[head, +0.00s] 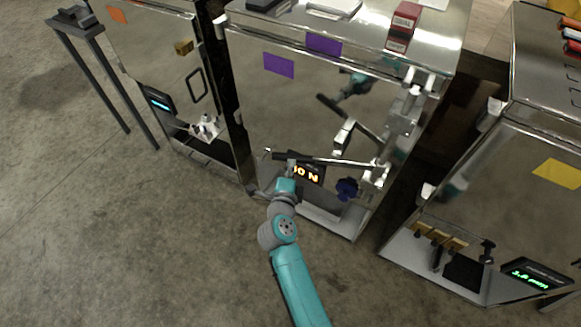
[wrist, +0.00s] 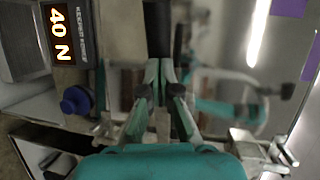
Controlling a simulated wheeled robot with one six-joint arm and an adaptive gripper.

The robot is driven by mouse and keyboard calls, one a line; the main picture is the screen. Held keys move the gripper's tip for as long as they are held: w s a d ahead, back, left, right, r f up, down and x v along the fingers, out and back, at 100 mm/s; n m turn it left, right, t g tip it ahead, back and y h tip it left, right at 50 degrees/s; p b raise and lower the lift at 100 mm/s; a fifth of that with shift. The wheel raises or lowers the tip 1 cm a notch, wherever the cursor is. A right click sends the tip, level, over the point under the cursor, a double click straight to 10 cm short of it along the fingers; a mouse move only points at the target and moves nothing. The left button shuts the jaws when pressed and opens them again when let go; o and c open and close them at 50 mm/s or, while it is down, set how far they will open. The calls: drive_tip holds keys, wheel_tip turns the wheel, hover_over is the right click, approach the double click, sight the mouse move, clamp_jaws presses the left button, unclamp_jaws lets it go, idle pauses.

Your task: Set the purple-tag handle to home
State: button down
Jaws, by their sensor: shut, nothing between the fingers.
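A long dark handle (head: 335,161) runs nearly level across the lower front, from a metal pivot bracket (head: 376,174) at right. My gripper (head: 289,167) is at the handle's left part, in front of the panel. In the wrist view my gripper (wrist: 161,75) is shut and empty, its tips close to the end of a dark bar (wrist: 158,28). Whether they touch is unclear.
A display (head: 306,174) reading 40 N and a blue knob (head: 346,188) sit below the handle. The panel mirrors my arm. An orange-tagged trailer (head: 160,60) stands left, a yellow-tagged one (head: 545,215) right. Floor in front is clear.

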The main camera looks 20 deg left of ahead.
drive_tip(key=w+a+m+h, duration=0.1)
drive_tip(key=w+m+h, duration=0.2)
drive_tip(key=w, duration=0.7)
drive_tip(key=shift+r+h, duration=0.15)
drive_tip(key=shift+h, duration=0.35)
drive_tip(key=shift+w+a+r, duration=0.1)
drive_tip(key=shift+w, duration=0.1)
